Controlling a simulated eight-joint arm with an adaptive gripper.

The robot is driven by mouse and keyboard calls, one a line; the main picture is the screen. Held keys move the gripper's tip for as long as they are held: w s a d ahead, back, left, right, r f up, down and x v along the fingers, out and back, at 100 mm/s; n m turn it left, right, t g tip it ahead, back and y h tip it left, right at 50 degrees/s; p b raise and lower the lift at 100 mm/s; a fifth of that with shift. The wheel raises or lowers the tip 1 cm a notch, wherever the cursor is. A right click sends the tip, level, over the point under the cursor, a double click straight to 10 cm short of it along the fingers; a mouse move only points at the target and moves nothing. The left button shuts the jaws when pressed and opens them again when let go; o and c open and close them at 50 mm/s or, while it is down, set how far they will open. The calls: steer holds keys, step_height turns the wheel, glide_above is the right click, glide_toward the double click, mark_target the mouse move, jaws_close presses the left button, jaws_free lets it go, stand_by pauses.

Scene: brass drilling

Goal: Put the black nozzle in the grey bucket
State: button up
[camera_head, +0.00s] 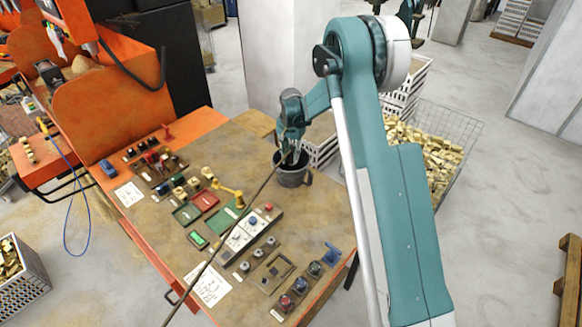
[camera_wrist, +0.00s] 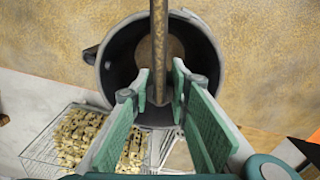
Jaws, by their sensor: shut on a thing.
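The grey bucket (camera_head: 292,178) stands upright on the far right part of the workbench; its open mouth and inner wall (camera_wrist: 118,62) show in the wrist view. My gripper (camera_head: 290,150) is just above the bucket's mouth. Its green-padded fingers (camera_wrist: 160,90) are closed around a long thin dark rod (camera_head: 235,220), which I take to be the black nozzle. In the wrist view the rod (camera_wrist: 159,45) looks brownish and crosses the bucket's mouth, with one end between the fingers. In the head view it runs down to the lower left. I cannot tell whether it touches the bucket.
The workbench (camera_head: 245,150) holds small red and green trays (camera_head: 204,200), black fittings (camera_head: 155,160), a grey control strip (camera_head: 248,232) and several knobs. A wire basket of brass parts (camera_head: 425,155) stands beyond the bench on the right. An orange machine is at the left.

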mark_target(291, 153)
steer(key=shift+f+p, duration=0.45)
steer(key=shift+f, duration=2.15)
steer(key=shift+f, duration=0.1)
steer(key=shift+f+p, duration=0.4)
steer(key=shift+f, duration=1.4)
steer(key=shift+f, duration=0.2)
steer(key=o, duration=1)
steer(key=shift+c, duration=0.2)
steer(key=shift+r, duration=0.25)
steer(key=shift+r+b, duration=1)
steer(key=shift+r, duration=4.95)
